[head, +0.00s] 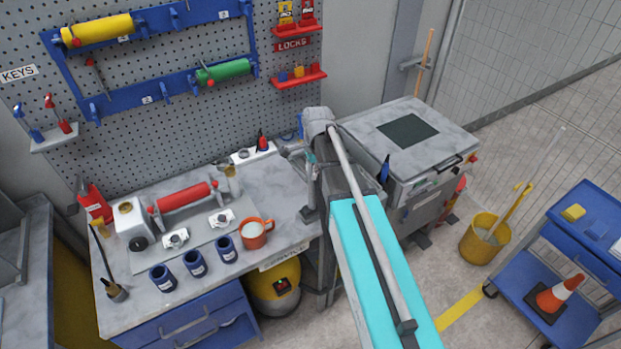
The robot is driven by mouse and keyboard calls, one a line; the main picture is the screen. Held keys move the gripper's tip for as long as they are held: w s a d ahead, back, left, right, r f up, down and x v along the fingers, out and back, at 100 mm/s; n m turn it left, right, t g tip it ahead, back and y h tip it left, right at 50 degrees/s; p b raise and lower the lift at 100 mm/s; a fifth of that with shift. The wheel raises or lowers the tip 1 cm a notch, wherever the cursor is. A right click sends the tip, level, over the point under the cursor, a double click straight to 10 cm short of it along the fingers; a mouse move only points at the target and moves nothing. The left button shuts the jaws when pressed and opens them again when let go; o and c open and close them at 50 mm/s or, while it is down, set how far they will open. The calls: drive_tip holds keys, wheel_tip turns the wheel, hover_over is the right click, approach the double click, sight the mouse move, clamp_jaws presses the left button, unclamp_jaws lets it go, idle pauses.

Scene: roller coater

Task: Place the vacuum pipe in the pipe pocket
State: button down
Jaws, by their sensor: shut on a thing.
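My arm, with a cyan link, reaches from the lower right to the right end of the workbench. My gripper (308,160) is at its far end, small and partly hidden by my own wrist. A yellow vacuum cleaner (273,295) stands on the floor under the bench. I cannot make out the pipe pocket; my arm covers part of that area.
A grey machine (445,140) stands behind my arm. A yellow bucket (482,240) and a blue cart (590,225) are at the right.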

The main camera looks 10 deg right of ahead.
drive_tip(key=shift+w+f+b, duration=0.4)
drive_tip(key=shift+f+b, duration=0.4)
drive_tip(key=shift+f, duration=0.05)
drive_tip(key=shift+f+b, duration=1.15)
drive_tip(key=shift+f, duration=0.1)
drive_tip(key=shift+c, duration=1.3)
unclamp_jaws()
drive_tip(key=shift+r, duration=0.25)
drive_tip(key=r+p, duration=0.8)
drive_tip(key=d+r+p, duration=0.1)
drive_tip(key=r+p, duration=0.2)
drive_tip(key=p, duration=0.1)
drive_tip(key=shift+r, duration=0.4)
